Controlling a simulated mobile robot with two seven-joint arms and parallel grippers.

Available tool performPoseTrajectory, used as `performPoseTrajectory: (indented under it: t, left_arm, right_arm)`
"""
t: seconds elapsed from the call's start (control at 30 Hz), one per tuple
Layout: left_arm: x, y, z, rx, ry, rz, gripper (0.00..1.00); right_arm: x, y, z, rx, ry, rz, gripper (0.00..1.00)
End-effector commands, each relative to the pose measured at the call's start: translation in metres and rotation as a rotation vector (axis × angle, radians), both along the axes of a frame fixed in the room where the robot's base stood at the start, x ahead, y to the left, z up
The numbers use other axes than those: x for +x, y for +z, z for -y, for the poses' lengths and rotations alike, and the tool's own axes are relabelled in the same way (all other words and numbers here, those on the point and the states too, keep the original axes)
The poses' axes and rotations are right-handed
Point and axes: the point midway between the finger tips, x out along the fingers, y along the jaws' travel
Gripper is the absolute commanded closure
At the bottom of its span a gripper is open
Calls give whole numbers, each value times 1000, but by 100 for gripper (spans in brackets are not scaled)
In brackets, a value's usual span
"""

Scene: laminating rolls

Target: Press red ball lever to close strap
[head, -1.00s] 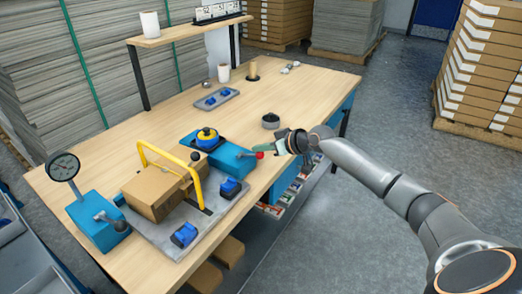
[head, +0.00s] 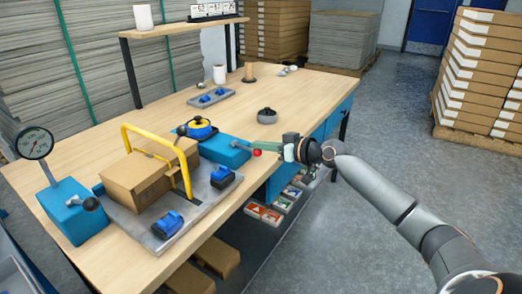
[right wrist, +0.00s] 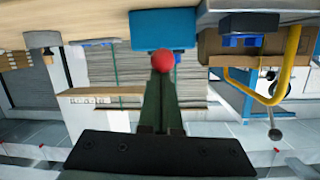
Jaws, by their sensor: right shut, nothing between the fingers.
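The red ball (head: 257,153) is on a lever coming out of the blue block (head: 224,151) at the table's right edge. My right gripper (head: 278,148) is shut and empty, with its fingers at or just beside the ball; contact cannot be told. In the right wrist view the red ball (right wrist: 163,60) sits right at the tips of the closed fingers (right wrist: 160,95), in front of the blue block (right wrist: 163,30). A cardboard box (head: 135,181) lies on the grey plate under the yellow frame (head: 184,172). My left gripper is not in view.
Blue clamps (head: 222,177) sit on the grey plate (head: 205,197). A dial gauge (head: 35,143) stands on a blue block at the left. A dark round dish (head: 267,116) is behind the gripper. Below the edge are bins with coloured labels (head: 270,214).

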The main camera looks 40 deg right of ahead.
Motion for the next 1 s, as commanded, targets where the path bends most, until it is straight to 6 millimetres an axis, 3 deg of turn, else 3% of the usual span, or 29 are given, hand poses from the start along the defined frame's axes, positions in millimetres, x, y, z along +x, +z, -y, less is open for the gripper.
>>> performPoseTrajectory:
  t: [0.03,0.73,1.0]
  left_arm:
    - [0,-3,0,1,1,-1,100]
    - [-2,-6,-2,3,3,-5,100]
    - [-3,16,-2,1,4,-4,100]
  right_arm:
    - [-1,-8,-1,-2,3,-13,100]
    - [-1,-10,-1,-2,5,-17,100]
    - [2,12,-7,-1,2,-15,100]
